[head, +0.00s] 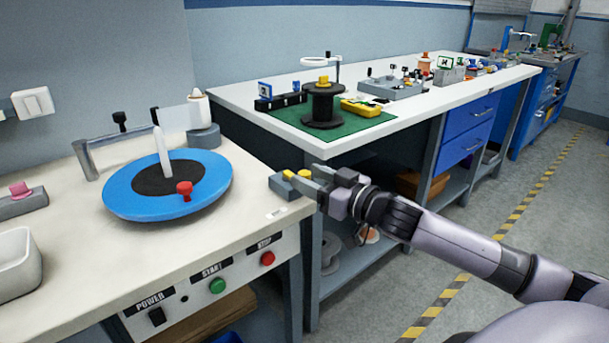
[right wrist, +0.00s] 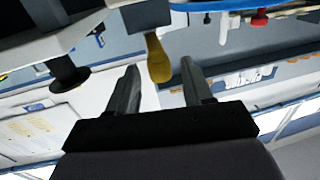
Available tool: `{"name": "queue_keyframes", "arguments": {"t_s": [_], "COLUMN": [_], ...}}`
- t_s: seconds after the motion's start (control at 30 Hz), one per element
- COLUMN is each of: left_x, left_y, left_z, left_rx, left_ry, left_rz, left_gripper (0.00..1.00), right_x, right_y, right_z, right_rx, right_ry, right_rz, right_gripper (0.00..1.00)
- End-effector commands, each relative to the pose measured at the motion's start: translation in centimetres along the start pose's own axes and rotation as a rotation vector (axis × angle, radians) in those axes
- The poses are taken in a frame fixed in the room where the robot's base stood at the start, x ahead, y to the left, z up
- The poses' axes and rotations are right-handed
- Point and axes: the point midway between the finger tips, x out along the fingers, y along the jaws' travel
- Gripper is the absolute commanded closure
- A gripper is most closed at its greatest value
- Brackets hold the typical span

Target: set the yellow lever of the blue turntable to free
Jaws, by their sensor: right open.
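The blue turntable (head: 120,190) is a round disc with a dark centre and a red knob (head: 184,188), on the left bench. The yellow lever (head: 304,174) is at a small grey block on that bench's right corner. In the right wrist view the lever (right wrist: 158,58) shows as a rounded yellow tab in the gap between my fingertips. My right gripper (head: 303,180) is open at the block, its two fingers apart. I cannot tell if a finger touches the lever. The lever's base is partly hidden by the fingers. My left gripper is not in view.
A control panel with a green START button (head: 217,286) and a red STOP button (head: 267,258) is on the bench front. A white bench (head: 225,93) with a green mat (head: 345,130) and a black spool (head: 323,107) stands behind. The floor at right is clear.

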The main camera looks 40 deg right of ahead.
Motion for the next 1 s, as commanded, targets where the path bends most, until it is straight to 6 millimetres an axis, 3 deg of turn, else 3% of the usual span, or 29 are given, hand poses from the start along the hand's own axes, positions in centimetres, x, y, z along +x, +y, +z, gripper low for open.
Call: {"name": "queue_keyframes", "arguments": {"t_s": [0.3, 0.67, 0.83, 1.0], "left_x": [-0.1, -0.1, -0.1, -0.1], "left_y": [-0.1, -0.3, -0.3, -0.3], "left_z": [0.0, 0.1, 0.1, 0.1], "left_rx": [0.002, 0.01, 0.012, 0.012], "left_ry": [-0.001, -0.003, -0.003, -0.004], "left_rz": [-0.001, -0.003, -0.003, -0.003], "left_gripper": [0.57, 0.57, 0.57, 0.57], "right_x": [1.9, 2.1, 2.1, 2.1], "right_y": [0.0, 0.0, 0.0, 0.0], "right_z": [0.0, 0.0, 0.0, 0.0], "right_rx": [0.001, 0.001, 0.001, 0.001], "right_ry": [0.0, 0.0, 0.0, -0.001], "right_rz": [0.0, 0.0, 0.0, 0.0], "right_gripper": [0.49, 0.49, 1.0, 1.0]}}
